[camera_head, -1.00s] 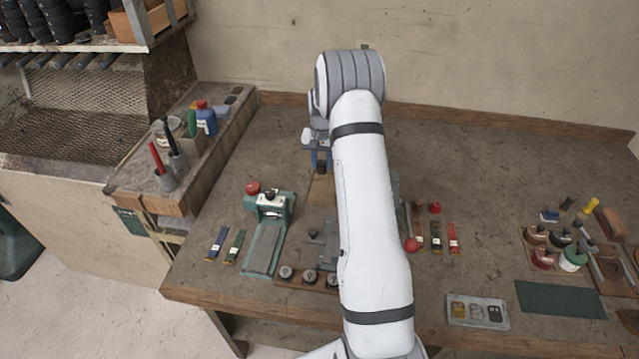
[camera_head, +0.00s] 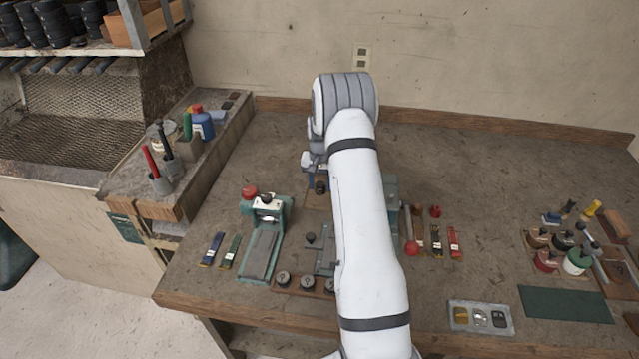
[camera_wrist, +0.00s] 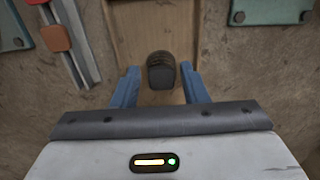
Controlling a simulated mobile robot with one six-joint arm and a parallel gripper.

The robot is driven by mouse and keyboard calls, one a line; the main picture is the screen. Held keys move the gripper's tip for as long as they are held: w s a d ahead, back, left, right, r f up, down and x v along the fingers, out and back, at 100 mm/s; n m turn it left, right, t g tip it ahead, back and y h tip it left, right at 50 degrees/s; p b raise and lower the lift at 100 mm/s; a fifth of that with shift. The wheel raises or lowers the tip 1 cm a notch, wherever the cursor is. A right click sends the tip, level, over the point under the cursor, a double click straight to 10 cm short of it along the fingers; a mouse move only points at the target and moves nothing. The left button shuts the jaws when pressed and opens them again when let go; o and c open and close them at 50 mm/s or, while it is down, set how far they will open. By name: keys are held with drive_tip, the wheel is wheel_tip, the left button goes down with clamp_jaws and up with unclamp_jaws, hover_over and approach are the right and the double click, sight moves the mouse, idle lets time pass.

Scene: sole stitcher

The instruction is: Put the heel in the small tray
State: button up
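A small dark, ribbed heel (camera_wrist: 161,72) stands on a pale wooden board (camera_wrist: 125,35) in the wrist view. My gripper (camera_wrist: 160,76) is open, with one blue finger on each side of the heel and a visible gap to it on both sides. In the head view my gripper (camera_head: 319,181) is over the middle of the bench, and a dark piece that looks like the heel (camera_head: 321,188) shows at its fingers. A small grey metal tray (camera_head: 455,325) lies near the bench's front edge, right of my arm, with several small pieces in it.
A green press (camera_head: 262,245) stands left of my arm. Red-handled tools (camera_head: 454,242) lie to the right. The back right of the bench (camera_head: 480,165) is clear.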

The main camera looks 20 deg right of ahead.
drive_tip(key=shift+o, duration=1)
drive_tip(key=s+a+r+n+t+p, duration=0.1)
drive_tip(key=s+a+r+p, duration=0.15)
drive_tip(key=r, duration=0.85)
drive_tip(key=s+a+r+p, duration=0.2)
drive_tip(key=a+r+p, duration=0.1)
drive_tip(key=r, duration=0.9)
drive_tip(key=s+a+r+n+t, duration=0.1)
drive_tip(key=s+a+r+n, duration=0.1)
drive_tip(key=s+a+r, duration=0.6)
drive_tip(key=s+a+r+n+t, duration=0.1)
drive_tip(key=s+a+r+n, duration=0.1)
drive_tip(key=s, duration=1)
drive_tip(key=s+a+r+n+t, duration=0.1)
drive_tip(key=s+a+r, duration=0.1)
drive_tip(key=s, duration=1)
drive_tip(key=shift+a+n, duration=0.4)
drive_tip(key=shift+a, duration=0.5)
